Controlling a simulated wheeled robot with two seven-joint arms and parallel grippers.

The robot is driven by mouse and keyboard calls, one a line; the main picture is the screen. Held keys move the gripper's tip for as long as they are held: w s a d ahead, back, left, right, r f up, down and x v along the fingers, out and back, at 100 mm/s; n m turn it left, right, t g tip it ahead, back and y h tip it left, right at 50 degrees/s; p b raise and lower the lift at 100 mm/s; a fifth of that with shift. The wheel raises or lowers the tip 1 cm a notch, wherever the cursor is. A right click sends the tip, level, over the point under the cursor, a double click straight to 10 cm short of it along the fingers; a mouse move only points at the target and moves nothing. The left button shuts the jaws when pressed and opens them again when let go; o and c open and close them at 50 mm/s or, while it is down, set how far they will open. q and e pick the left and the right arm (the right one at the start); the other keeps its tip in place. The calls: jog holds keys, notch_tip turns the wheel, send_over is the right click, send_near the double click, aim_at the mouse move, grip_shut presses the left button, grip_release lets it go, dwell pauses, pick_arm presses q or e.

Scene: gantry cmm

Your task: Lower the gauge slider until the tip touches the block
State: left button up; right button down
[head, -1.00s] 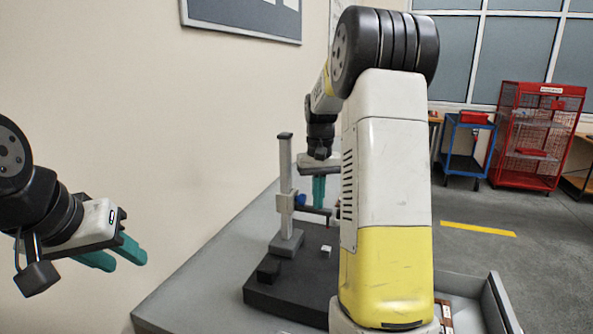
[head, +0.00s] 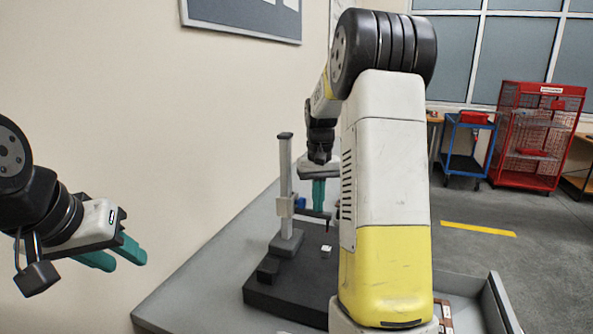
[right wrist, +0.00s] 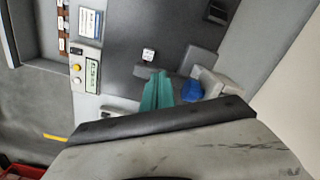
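The gauge stand has an upright grey column (head: 286,172) with a light slider (head: 286,206) partway down it. A thin dark arm (head: 312,214) reaches right from the slider, its tip end near the robot arm. The small white block (head: 326,251) sits on the dark plate below, with a visible gap under the tip. The block also shows in the right wrist view (right wrist: 149,55). My right gripper (head: 319,207) points down, teal fingers together, just above the slider's arm. In the wrist view the fingers (right wrist: 158,78) are beside the blue knob (right wrist: 192,90); contact is unclear. My left gripper (head: 122,262) is open and empty.
The dark plate (head: 290,298) lies on the grey table (head: 190,292). A panel with a display (right wrist: 93,73) and buttons is beside the plate. My right arm hides part of the table in the head view. A blue cart (head: 466,150) and red cage (head: 535,140) stand far behind.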

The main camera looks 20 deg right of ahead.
aim_at(317, 216)
jog(key=shift+f, duration=2.85)
dwell(2.3)
jog(key=shift+r, duration=3.5)
